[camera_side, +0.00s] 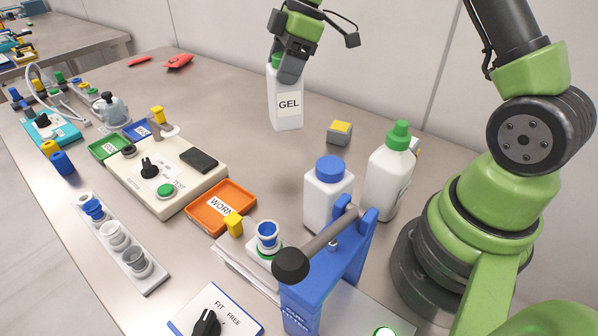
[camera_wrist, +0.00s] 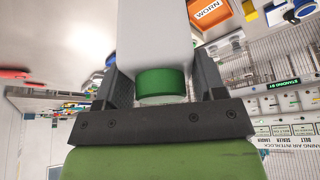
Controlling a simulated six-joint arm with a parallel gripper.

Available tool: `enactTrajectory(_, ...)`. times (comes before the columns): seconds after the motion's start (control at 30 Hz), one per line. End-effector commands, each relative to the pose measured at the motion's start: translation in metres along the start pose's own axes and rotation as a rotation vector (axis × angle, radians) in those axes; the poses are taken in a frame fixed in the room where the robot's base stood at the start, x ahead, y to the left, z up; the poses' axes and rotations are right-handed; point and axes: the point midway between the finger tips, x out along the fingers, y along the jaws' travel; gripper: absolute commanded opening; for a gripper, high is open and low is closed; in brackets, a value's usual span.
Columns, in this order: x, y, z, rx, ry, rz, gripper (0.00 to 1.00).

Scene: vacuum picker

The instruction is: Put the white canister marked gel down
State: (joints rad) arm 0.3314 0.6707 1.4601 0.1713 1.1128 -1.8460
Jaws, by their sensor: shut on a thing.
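The white canister marked GEL (camera_side: 285,105) is upright in the side view, held near its top by my gripper (camera_side: 288,72) above the back part of the table. Whether its base touches the table or hangs just above it, I cannot tell. In the wrist view the white canister body (camera_wrist: 155,35) and its green cap (camera_wrist: 161,83) lie between the two dark fingers of my gripper (camera_wrist: 161,78). The fingers are shut on it.
A small grey block with a yellow top (camera_side: 339,132) stands right of the canister. A blue-capped white bottle (camera_side: 327,195) and a green-capped bottle (camera_side: 388,180) stand nearer. An orange WORN tray (camera_side: 219,207) and a tester box (camera_side: 165,175) lie left.

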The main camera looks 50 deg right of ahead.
Motion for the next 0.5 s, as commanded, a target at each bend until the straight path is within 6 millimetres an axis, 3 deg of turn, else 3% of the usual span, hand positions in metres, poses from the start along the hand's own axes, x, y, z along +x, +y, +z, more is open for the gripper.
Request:
enactTrajectory(0.3,-0.01,-0.045,0.008,-0.482,-0.003,-0.198,0.14)
enactTrajectory(0.5,0.002,-0.054,0.015,-0.575,-0.002,-0.242,0.14)
